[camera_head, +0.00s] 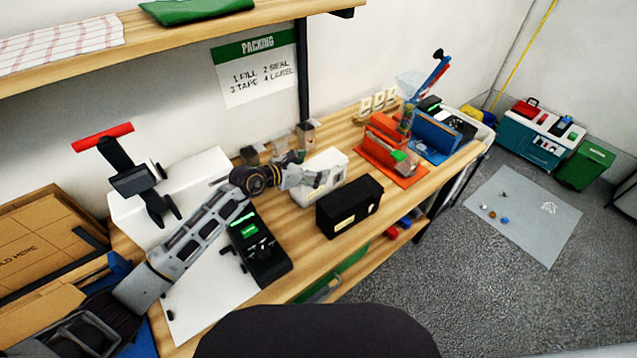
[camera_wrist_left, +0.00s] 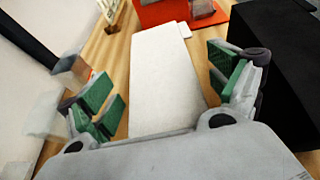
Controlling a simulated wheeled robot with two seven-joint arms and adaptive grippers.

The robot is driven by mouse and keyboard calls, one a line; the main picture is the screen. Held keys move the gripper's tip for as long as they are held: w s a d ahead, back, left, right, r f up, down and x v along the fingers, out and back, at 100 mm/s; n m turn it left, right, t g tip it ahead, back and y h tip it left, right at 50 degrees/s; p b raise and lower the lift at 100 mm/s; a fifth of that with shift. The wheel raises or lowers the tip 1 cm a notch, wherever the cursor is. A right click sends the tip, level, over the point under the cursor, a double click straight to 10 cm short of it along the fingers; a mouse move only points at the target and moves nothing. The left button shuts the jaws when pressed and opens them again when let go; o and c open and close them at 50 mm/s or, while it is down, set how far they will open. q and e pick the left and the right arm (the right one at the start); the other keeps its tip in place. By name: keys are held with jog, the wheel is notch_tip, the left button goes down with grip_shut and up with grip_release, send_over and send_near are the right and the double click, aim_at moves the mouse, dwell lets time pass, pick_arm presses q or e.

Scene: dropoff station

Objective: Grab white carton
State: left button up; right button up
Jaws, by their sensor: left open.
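The white carton (camera_head: 331,160) lies on the wooden bench beside a black box, partly covered by my left gripper in the head view. In the left wrist view the white carton (camera_wrist_left: 162,75) runs lengthwise between the fingers. My left gripper (camera_head: 318,179) is over the carton. Its green-padded fingers (camera_wrist_left: 165,92) are spread, one on each side of the carton, with bench wood visible between the pads and the carton. The carton's near end is hidden behind the gripper body. My right gripper is not in view.
The black box (camera_head: 349,206) stands close on the carton's right side. A black tray with green lights (camera_head: 259,247) is to the left. An orange bin (camera_head: 386,137) stands farther along the bench. Clear blurred items (camera_wrist_left: 68,72) are left of the fingers.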

pick_arm(q)
jog(key=shift+w+d+f, duration=0.15)
jog(key=shift+w+d, duration=0.05)
jog(key=shift+d, duration=0.05)
jog(key=shift+c, duration=0.5)
jog(key=shift+s, duration=0.1)
jog(key=c, duration=1.4)
jog(key=shift+r+b, duration=0.5)
jog(key=shift+r, duration=4.6)
